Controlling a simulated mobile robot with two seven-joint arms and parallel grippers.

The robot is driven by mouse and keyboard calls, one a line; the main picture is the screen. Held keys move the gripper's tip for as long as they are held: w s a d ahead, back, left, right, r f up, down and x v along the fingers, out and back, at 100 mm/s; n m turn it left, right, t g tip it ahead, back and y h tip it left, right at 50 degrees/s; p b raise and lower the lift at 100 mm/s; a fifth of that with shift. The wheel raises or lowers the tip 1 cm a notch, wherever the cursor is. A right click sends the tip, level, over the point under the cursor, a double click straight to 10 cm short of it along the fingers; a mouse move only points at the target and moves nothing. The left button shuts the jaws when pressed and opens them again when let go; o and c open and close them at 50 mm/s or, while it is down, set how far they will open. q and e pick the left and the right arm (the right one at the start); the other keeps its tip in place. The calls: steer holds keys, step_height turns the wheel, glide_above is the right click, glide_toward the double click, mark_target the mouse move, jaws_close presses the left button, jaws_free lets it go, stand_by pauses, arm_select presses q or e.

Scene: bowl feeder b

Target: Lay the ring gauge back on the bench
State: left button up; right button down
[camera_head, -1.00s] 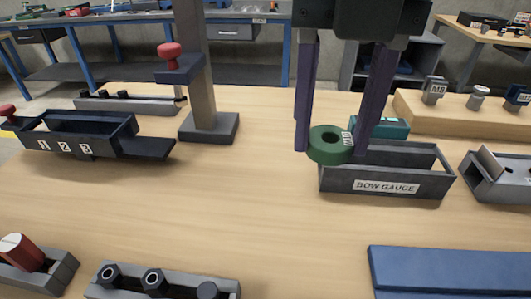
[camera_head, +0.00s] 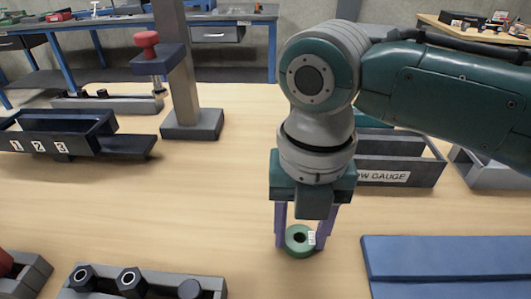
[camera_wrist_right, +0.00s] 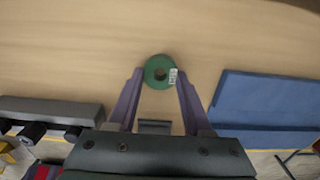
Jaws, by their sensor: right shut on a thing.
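The ring gauge is a green ring (camera_head: 299,245) with a dark hole and a small white label. It also shows in the right wrist view (camera_wrist_right: 154,80). My right gripper (camera_head: 303,240) points down, with its purple fingers on either side of the ring, shut on it. In the right wrist view the fingertips (camera_wrist_right: 158,78) touch the ring's two sides. The ring lies flat at or just above the wooden bench (camera_head: 215,200); I cannot tell whether it touches. My left gripper is not in view.
A grey box labelled as the bow gauge's (camera_head: 400,172) stands behind, partly hidden by my right arm. A blue mat (camera_head: 445,262) lies to the right. A grey rack with several dark bolts (camera_head: 130,285) is at the front left. Bench around the ring is clear.

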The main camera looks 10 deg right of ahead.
steer(key=shift+f, duration=0.2)
steer(key=shift+c, duration=1.6)
jaws_free()
steer(key=shift+r, duration=0.1)
